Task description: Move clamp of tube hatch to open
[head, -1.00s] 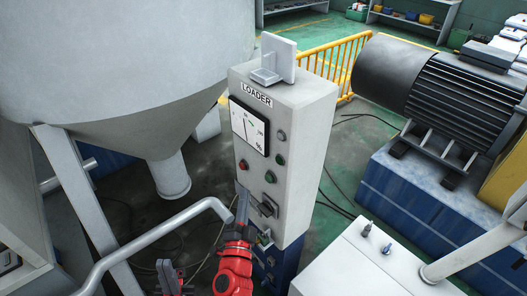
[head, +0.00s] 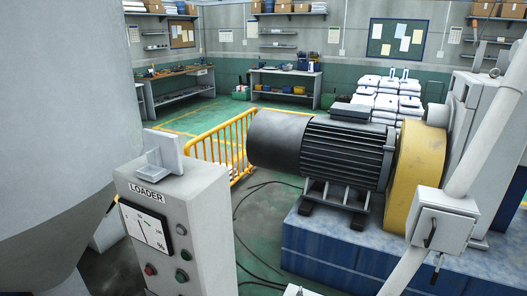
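A pale box (head: 443,229) sits on a slanted white tube (head: 484,130) at the right, in front of the yellow part of a motor. A dark handle (head: 431,234) stands out on the box's front face. It looks like the clamp of the tube hatch, but I cannot tell for sure. I cannot tell whether the clamp is open or closed. Neither of my grippers shows in the head view.
The grey LOADER cabinet (head: 205,222) stands front left, beside a big grey hopper (head: 60,130). A black motor (head: 345,152) rests on a blue base (head: 340,255). A yellow railing (head: 222,145) stands behind.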

